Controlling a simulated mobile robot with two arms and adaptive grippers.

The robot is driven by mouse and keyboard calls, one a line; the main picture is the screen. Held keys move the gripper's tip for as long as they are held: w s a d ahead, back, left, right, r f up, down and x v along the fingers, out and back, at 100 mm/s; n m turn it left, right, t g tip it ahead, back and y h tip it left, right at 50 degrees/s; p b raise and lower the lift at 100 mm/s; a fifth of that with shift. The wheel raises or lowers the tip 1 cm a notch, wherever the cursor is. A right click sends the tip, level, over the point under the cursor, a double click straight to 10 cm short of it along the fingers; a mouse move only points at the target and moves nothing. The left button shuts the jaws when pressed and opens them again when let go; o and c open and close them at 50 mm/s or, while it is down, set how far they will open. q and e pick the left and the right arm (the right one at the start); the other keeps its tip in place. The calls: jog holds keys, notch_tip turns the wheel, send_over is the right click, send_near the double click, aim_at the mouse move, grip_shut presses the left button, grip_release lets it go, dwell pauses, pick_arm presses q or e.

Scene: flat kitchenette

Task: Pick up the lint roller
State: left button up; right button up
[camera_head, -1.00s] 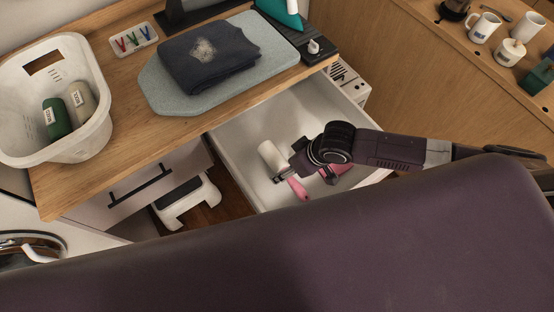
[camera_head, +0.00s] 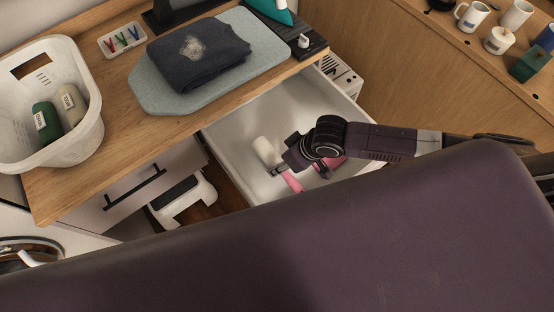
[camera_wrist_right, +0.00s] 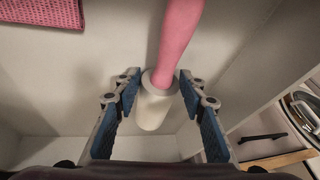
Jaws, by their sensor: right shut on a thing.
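The lint roller has a white roller head (camera_head: 265,151) and a pink handle (camera_head: 292,182). It is in the open white drawer. In the right wrist view its pink handle (camera_wrist_right: 178,40) runs up from between my fingers, and the white roller (camera_wrist_right: 152,110) hangs toward the picture's lower middle. My right gripper (camera_head: 279,170) reaches in from the right and is shut on the lint roller near where handle and roller meet; its blue-padded fingers (camera_wrist_right: 159,82) sit on either side. I cannot tell whether the roller touches the drawer floor. My left gripper is not in view.
The drawer walls (camera_head: 374,166) surround the gripper. A pink textured cloth (camera_wrist_right: 42,12) lies in the drawer. The wooden counter (camera_head: 110,150) above holds a white basket (camera_head: 85,150), an ironing pad (camera_head: 160,95) with folded dark cloth, and an iron (camera_head: 283,14).

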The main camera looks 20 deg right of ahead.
notch_tip(320, 180, up, 20)
jog(key=b, duration=0.1)
dwell(0.4)
